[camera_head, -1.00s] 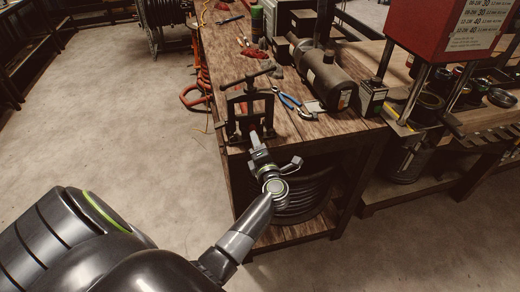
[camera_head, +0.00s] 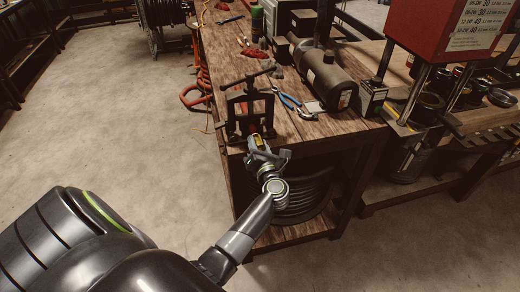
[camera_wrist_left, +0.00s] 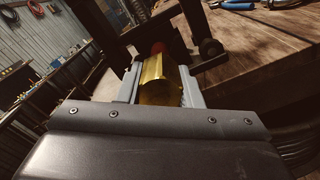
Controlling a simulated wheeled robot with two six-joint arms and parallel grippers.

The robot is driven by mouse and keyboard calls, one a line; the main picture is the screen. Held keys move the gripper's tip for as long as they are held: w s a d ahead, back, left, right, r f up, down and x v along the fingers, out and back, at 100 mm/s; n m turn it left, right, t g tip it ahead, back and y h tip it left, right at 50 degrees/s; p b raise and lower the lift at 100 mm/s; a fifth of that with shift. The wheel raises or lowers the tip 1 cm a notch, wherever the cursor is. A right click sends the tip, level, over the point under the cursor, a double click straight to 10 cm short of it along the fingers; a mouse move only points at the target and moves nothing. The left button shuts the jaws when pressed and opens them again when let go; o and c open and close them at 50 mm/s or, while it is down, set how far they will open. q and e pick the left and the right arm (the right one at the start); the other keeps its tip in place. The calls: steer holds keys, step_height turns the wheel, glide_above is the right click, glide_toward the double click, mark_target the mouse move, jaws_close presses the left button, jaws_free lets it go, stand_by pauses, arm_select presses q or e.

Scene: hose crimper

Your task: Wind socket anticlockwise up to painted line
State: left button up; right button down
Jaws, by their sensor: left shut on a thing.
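A red piece, which looks like the hose end (camera_wrist_left: 157,47), shows just beyond the socket, inside the vise frame. No painted line can be made out; the fingers and the socket hide part of that spot. My right gripper is not in view.
Blue-handled pliers (camera_head: 289,101) lie on the wooden bench (camera_head: 310,125) right of the vise. A dark cylindrical machine (camera_head: 325,77) stands behind them. A red press (camera_head: 445,30) is at the right. Coiled hose (camera_head: 305,198) lies on the shelf below. The floor at left is clear.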

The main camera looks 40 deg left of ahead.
arm_select(q)
steer(key=n, duration=0.5)
steer(key=shift+f+n, duration=0.1)
steer(key=shift+n, duration=0.3)
steer(key=n, duration=1.4)
steer(key=shift+f, duration=0.15)
steer(key=o, duration=0.8)
steer(key=shift+c, duration=0.2)
steer(key=shift+o, duration=0.8)
steer(key=shift+s+d+r, duration=0.1)
steer(key=shift+d+r, duration=0.05)
steer(key=shift+r, duration=0.05)
